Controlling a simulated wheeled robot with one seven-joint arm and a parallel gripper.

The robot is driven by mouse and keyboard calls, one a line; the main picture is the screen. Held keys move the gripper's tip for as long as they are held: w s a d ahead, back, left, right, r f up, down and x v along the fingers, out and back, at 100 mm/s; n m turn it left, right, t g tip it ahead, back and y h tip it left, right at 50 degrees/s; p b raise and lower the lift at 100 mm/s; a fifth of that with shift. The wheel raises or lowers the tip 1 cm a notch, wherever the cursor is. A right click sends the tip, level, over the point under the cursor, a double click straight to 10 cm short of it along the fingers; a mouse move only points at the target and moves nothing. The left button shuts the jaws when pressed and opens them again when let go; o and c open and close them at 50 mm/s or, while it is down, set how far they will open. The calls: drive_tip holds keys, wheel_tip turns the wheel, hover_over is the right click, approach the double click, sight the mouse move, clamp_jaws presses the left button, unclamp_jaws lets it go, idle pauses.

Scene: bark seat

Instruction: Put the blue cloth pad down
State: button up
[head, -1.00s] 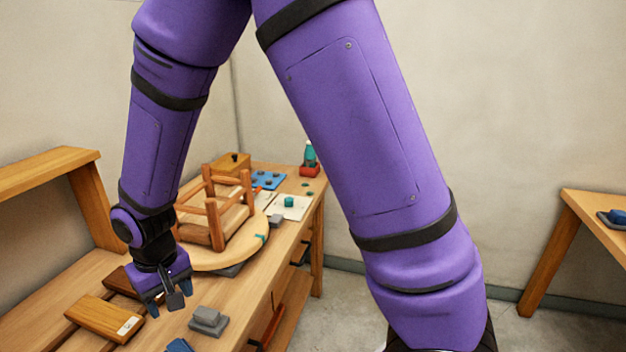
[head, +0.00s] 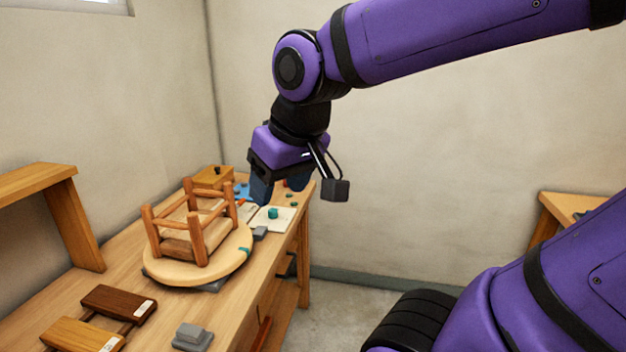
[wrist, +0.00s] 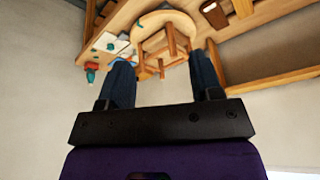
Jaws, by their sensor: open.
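My gripper (head: 279,194) is raised in the air in front of the far right end of the workbench (head: 110,262). In the wrist view my gripper (wrist: 162,80) has its two dark blue fingers spread wide, with nothing held between them. A small dark blue item (head: 580,214) shows at the edge of the right table.
Open floor lies right.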

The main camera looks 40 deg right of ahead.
drive_tip(key=shift+t, duration=0.3)
drive_tip(key=s, duration=0.1)
drive_tip(key=s+d+r, duration=0.1)
drive_tip(key=s, duration=0.1)
drive_tip(key=s+d, duration=0.1)
drive_tip(key=s, duration=0.1)
drive_tip(key=shift+d+r, duration=0.1)
drive_tip(key=shift+r, duration=0.1)
drive_tip(key=shift+o, duration=0.5)
idle(0.4)
